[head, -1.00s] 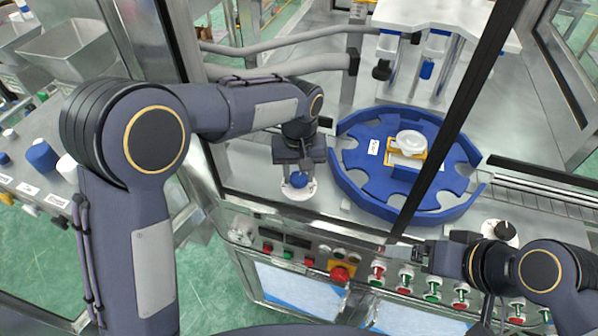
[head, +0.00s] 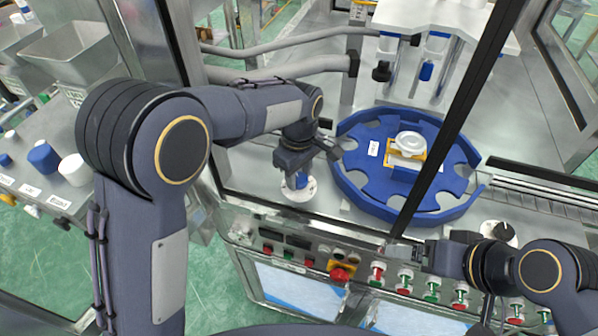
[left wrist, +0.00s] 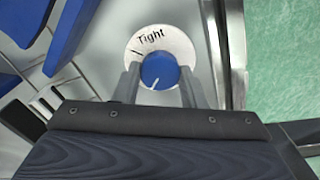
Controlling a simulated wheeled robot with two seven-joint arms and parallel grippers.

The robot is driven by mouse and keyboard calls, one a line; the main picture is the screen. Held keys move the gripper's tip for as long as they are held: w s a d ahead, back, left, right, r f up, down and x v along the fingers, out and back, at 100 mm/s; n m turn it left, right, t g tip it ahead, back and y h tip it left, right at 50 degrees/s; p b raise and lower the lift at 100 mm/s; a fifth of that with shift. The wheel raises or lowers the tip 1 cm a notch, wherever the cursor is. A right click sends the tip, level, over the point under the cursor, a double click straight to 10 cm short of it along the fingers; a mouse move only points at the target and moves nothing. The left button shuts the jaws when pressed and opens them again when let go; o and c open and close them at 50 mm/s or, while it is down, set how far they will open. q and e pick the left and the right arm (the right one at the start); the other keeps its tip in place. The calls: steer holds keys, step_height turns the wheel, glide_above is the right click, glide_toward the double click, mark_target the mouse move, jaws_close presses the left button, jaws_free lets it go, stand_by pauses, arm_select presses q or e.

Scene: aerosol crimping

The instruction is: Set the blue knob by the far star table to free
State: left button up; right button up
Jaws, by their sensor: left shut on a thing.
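The blue knob (head: 301,182) sits on a round white dial at the machine's front deck, left of the blue star table (head: 354,187). In the left wrist view the knob (left wrist: 159,70) shows from above, with a white pointer line toward the picture's bottom. The dial (left wrist: 184,47) reads "Tight" beside a black tick at its upper left; no other word is visible. My left gripper (head: 299,176) is over the knob, its two fingers (left wrist: 160,84) shut on the knob's sides. My right gripper (head: 408,255) hovers over the front panel; its fingers are too unclear to judge.
A second dial with a black knob (head: 499,232) is right of the star table. A red emergency button (head: 341,273) and several red and green buttons line the front panel. A dark frame post (head: 440,140) crosses before the star table. Grey hoses (head: 280,68) run behind.

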mark_target(299, 178)
arm_select(q)
steer(key=shift+n, duration=0.3)
stand_by(0.4)
steer(key=o, duration=1)
steer(key=shift+r+b, duration=0.3)
steer(key=shift+r, duration=3.6)
